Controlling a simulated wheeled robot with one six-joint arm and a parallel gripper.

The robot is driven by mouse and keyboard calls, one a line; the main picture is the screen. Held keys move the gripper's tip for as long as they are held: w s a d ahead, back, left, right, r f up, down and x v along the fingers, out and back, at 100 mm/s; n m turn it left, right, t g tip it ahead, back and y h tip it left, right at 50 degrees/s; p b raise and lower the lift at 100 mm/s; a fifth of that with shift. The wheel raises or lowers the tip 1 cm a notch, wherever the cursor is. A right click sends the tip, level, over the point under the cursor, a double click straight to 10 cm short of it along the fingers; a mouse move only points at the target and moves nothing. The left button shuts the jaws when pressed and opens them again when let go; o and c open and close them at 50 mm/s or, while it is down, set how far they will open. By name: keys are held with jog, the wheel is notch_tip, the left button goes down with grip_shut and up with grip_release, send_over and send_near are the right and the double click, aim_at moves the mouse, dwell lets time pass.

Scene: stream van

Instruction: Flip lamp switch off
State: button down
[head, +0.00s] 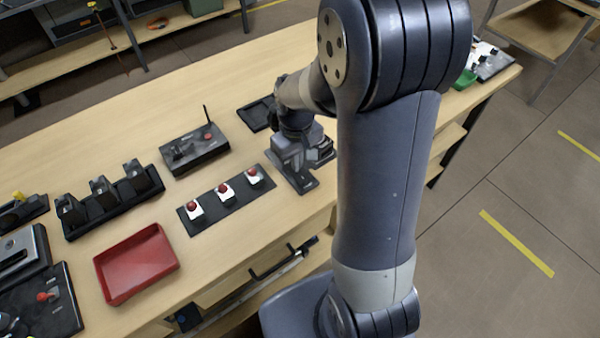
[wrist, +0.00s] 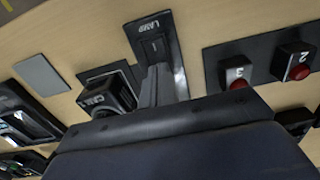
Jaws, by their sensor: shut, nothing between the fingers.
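The lamp switch plate (wrist: 179,76) is a dark rectangular panel with a "LAMP" label at its far end, in the wrist view. A small slot or lever part (wrist: 152,46) shows near the label, too small to read its position. My gripper (wrist: 155,82) is shut and empty, its fingers over the plate and hiding its middle. I cannot tell whether the fingertips touch the switch. In the head view my gripper (head: 304,184) is low over the bench beside the button panel, and part of the dark plate (head: 301,186) shows under it.
A panel (head: 212,215) with red buttons lies just left of the gripper on the wooden bench (head: 215,85). A dark box with an antenna (head: 196,150), a red tray (head: 135,262) and a black rack (head: 112,205) stand farther left. A dark boxy device (wrist: 104,97) is close to the fingers.

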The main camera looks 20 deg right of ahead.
jog(key=shift+f+b, duration=0.45)
jog(key=shift+f, duration=0.25)
jog(key=shift+r, duration=0.15)
notch_tip(320, 180, up, 7)
jog(key=p, duration=0.5)
jog(key=shift+p, duration=0.35)
jog(key=shift+f, duration=0.25)
notch_tip(320, 180, down, 7)
jog(key=b, duration=0.5)
jog(key=shift+b, duration=0.4)
jog(key=shift+r, duration=0.2)
jog(key=shift+r, duration=0.1)
